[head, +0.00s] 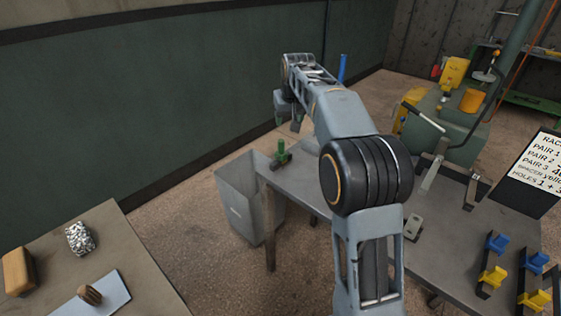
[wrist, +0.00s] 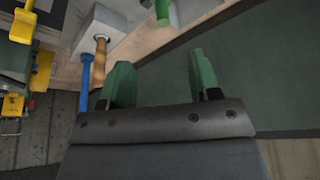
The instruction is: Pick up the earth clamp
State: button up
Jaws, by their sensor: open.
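A small green upright piece (head: 282,153), which I take to be the earth clamp, stands at the left corner of the grey metal table (head: 308,172). A green part also shows at the top edge of the wrist view (wrist: 166,12), cut off by the frame. My gripper (head: 288,122) hangs above and beyond that corner, apart from the green piece. In the wrist view my gripper (wrist: 162,75) has its two green fingers spread wide, with nothing between them. The clamp's finer shape is too small to tell.
A grey bin (head: 240,205) stands on the floor beside the table corner. Racks with blue and yellow pieces (head: 492,278) sit at the table's right. A green machine (head: 435,125) stands behind. A brown table (head: 130,250) is at the lower left. A dark green wall (head: 130,100) runs behind.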

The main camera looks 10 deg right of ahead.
jog(key=b, duration=0.1)
send_near(281, 143)
jog(key=x, duration=0.2)
jog(key=w+x, duration=0.1)
jog(key=x, duration=0.1)
jog(key=b+x, duration=0.1)
jog(key=x, duration=0.1)
jog(key=shift+w+d+r, duration=0.15)
jog(key=shift+w+d, duration=0.05)
jog(key=shift+d, duration=0.05)
jog(key=shift+x, duration=3.15)
jog(key=shift+s+a, duration=0.1)
jog(key=shift+s, duration=0.05)
jog(key=shift+c, duration=0.4)
jog(key=c, duration=0.7)
jog(key=shift+c, duration=0.7)
jog(key=shift+r, duration=0.1)
